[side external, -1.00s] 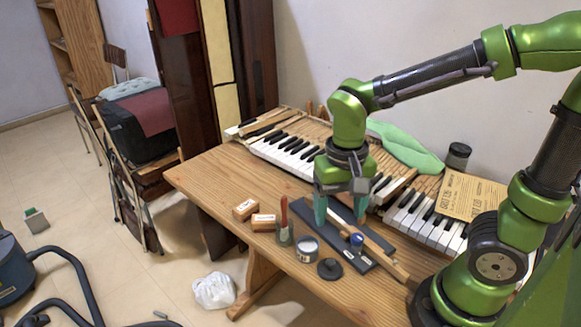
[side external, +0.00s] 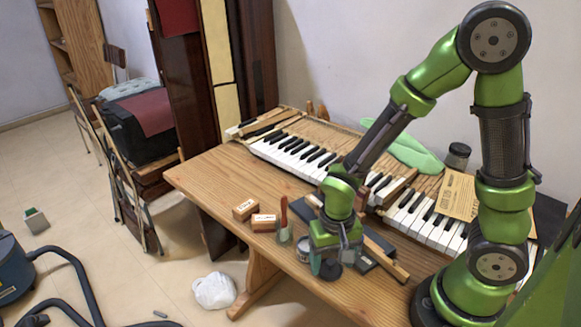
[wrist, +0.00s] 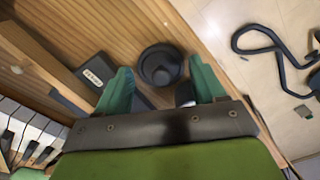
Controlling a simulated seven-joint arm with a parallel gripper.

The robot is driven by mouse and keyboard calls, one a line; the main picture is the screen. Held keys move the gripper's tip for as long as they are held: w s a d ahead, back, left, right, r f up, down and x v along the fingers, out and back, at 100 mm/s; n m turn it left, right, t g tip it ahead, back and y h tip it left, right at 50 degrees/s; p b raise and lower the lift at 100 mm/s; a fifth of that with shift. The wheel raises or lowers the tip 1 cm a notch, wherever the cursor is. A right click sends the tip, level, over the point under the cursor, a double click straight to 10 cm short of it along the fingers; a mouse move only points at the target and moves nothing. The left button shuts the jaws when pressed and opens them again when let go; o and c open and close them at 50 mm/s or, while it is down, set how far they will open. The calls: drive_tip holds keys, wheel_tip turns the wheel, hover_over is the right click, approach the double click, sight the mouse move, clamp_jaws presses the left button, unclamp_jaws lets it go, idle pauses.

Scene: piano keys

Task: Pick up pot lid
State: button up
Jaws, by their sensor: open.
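The pot lid (wrist: 160,64) is a black disc with a round raised knob, lying flat on the wooden table. In the wrist view it sits between and a little beyond the tips of my gripper (wrist: 161,76). My gripper is open and empty, its teal fingers spread to either side of the lid. In the side external view my gripper (side external: 332,262) hangs low over the table's front right, and the dark lid (side external: 330,272) is mostly hidden behind its fingers. I cannot tell the exact height of the fingertips above the table.
A grey jar (side external: 303,248) stands close left of my gripper, also by the right finger in the wrist view (wrist: 183,94). A red-handled tool (side external: 284,215) and two small boxes (side external: 263,222) are further left. A dark block (wrist: 95,70) lies near the left finger. Piano keys (side external: 290,152) lie behind.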

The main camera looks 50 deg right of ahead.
sight(329, 262)
drive_tip(key=shift+f, duration=0.55)
drive_tip(key=c, duration=0.7)
drive_tip(key=shift+o, duration=0.2)
drive_tip(key=shift+r, duration=0.15)
drive_tip(key=r, duration=0.9)
drive_tip(key=shift+w+r, duration=0.1)
drive_tip(key=shift+w, duration=0.25)
drive_tip(key=w+r, duration=0.2)
drive_tip(key=w, duration=0.4)
drive_tip(key=shift+s+f, duration=0.15)
drive_tip(key=shift+f, duration=3.25)
